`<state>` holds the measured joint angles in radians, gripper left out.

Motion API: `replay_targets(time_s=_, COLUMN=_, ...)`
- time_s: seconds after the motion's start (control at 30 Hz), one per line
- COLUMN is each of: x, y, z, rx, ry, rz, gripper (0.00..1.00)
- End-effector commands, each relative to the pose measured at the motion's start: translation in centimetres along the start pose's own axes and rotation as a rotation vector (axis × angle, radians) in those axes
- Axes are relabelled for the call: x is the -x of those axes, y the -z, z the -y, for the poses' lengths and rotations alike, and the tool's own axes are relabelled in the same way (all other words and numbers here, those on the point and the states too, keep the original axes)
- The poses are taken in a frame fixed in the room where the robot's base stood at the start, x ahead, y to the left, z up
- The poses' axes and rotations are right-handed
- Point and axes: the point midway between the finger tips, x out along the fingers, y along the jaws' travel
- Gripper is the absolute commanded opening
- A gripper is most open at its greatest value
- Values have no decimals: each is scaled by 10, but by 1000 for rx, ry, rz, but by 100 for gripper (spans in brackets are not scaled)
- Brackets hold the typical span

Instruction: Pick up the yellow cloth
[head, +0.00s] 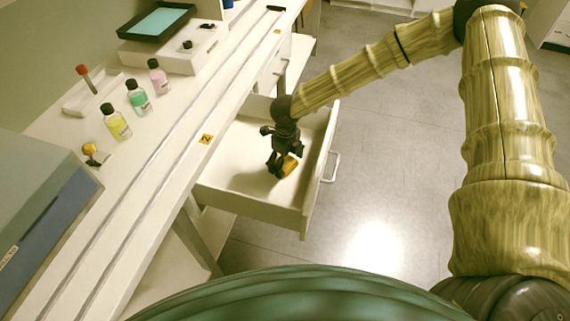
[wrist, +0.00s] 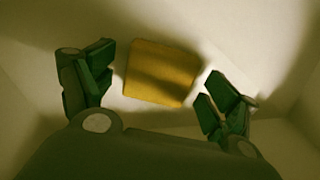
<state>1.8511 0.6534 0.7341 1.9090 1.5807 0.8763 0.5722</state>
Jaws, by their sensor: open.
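The yellow cloth (head: 290,166) lies in the open white drawer (head: 237,197), partly hidden behind my gripper in the head view. In the wrist view the cloth (wrist: 161,72) is a flat, slightly turned square on the drawer floor, with a shadow across it. My gripper (head: 277,168) reaches down into the drawer just over the cloth. In the wrist view my gripper (wrist: 158,90) is open, with one dark green finger to each side of the cloth and nothing between them held. Whether the fingertips touch the drawer floor I cannot tell.
Drawer walls surround my gripper; the front with its handle (head: 331,167) faces right. The white bench (head: 150,183) at left carries a yellow bottle (head: 117,124), a green bottle (head: 138,99), a pink bottle (head: 158,78) and a black-rimmed tray (head: 124,34). The floor at right is clear.

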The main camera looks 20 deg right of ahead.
Motion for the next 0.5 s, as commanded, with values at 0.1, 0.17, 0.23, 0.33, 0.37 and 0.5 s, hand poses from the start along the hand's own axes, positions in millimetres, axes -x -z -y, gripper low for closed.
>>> replay_targets(time_s=0.1, x=0, y=0, z=0, rx=0, ry=0, rz=0, gripper=84)
replay_targets(time_s=0.17, x=0, y=0, z=0, rx=0, ry=0, rz=0, gripper=73)
replay_targets(time_s=0.23, x=0, y=0, z=0, rx=0, ry=0, rz=0, gripper=60)
replay_targets(time_s=0.33, x=0, y=0, z=0, rx=1, ry=0, rz=0, gripper=42)
replay_targets(time_s=0.37, x=0, y=0, z=0, rx=1, ry=0, rz=0, gripper=39)
replay_targets(time_s=0.5, x=0, y=0, z=0, rx=1, ry=0, rz=0, gripper=35)
